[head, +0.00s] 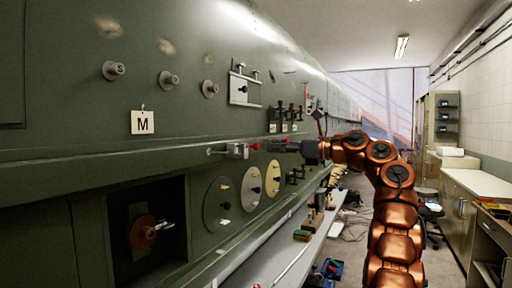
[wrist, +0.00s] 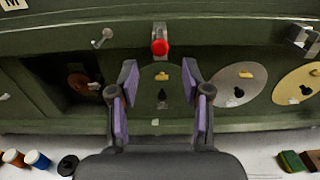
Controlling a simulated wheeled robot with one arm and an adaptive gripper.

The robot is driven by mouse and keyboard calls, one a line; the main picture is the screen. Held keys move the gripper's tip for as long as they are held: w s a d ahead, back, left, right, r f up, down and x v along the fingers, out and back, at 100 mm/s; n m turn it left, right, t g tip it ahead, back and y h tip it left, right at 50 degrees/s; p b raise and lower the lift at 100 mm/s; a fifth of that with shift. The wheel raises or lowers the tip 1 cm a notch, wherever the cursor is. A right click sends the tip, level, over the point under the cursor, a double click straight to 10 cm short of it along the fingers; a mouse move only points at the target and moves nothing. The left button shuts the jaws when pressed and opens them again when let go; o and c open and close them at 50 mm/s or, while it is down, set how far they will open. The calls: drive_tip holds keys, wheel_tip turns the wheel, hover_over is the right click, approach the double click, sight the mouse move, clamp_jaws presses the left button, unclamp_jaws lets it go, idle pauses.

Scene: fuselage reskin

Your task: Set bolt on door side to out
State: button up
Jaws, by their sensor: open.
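In the head view my gripper (head: 272,146) points left at the wall, close to the red knob. I cannot tell whether the fingers touch it. The bolt's in or out position is hard to read.
A square opening with a round brown part (head: 143,232) lies lower left. Round discs (head: 219,204) line the wall below the bolt. Knobs, a bracketed panel (head: 244,89) and an M tag (head: 142,122) are above. A bench (head: 265,256) with loose items runs below.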

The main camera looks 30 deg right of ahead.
sight(258, 145)
drive_tip(key=p+x, duration=0.1)
drive_tip(key=x, duration=0.6)
drive_tip(key=shift+w+a, duration=0.15)
drive_tip(key=shift+w, duration=0.1)
drive_tip(key=shift+c, duration=0.2)
clamp_jaws()
